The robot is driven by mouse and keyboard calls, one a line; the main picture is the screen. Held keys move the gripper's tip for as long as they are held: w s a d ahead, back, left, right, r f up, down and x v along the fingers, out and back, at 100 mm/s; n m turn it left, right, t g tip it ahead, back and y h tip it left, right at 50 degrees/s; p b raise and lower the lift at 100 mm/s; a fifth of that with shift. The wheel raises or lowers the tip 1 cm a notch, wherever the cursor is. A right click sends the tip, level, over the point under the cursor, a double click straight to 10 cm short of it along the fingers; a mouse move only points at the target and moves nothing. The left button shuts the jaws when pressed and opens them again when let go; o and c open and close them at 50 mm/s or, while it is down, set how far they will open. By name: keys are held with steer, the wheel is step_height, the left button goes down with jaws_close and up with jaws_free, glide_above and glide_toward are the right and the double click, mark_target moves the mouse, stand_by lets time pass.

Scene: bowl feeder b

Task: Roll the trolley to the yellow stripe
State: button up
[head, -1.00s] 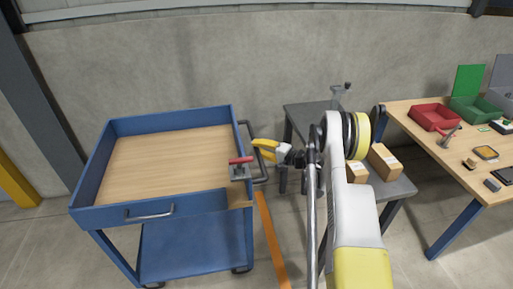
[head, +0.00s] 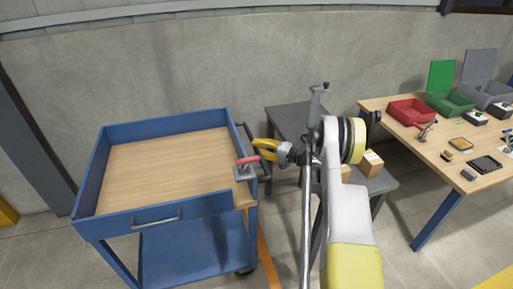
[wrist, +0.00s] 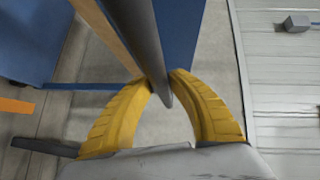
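The blue trolley (head: 160,217) with a wooden top stands at the left in the head view. Its dark handle (head: 266,178) is on its right side and shows as a bar in the wrist view (wrist: 146,40). My gripper (head: 262,152) is at this handle. In the wrist view its yellow fingers (wrist: 166,84) curve in on both sides of the bar and appear closed on it. A yellow stripe (head: 497,281) shows on the floor at the bottom right corner. A red-handled fitting (head: 247,160) sits at the trolley's right edge.
An orange floor line (head: 268,268) runs beside the trolley. A grey table (head: 290,120) with cardboard boxes (head: 372,163) stands right of the trolley. A wooden workbench (head: 400,135) with bins is farther right. A concrete wall (head: 250,65) closes the back.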

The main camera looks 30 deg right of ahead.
steer(key=shift+o, duration=1)
steer(key=shift+d, duration=0.1)
steer(key=o, duration=0.6)
step_height(320, 180, up, 7)
steer(key=shift+w+d+f, duration=0.1)
steer(key=r, duration=0.2)
steer(key=shift+a+r, duration=0.2)
steer(key=shift+r, duration=0.15)
steer(key=c, duration=0.6)
steer(key=shift+r, duration=0.35)
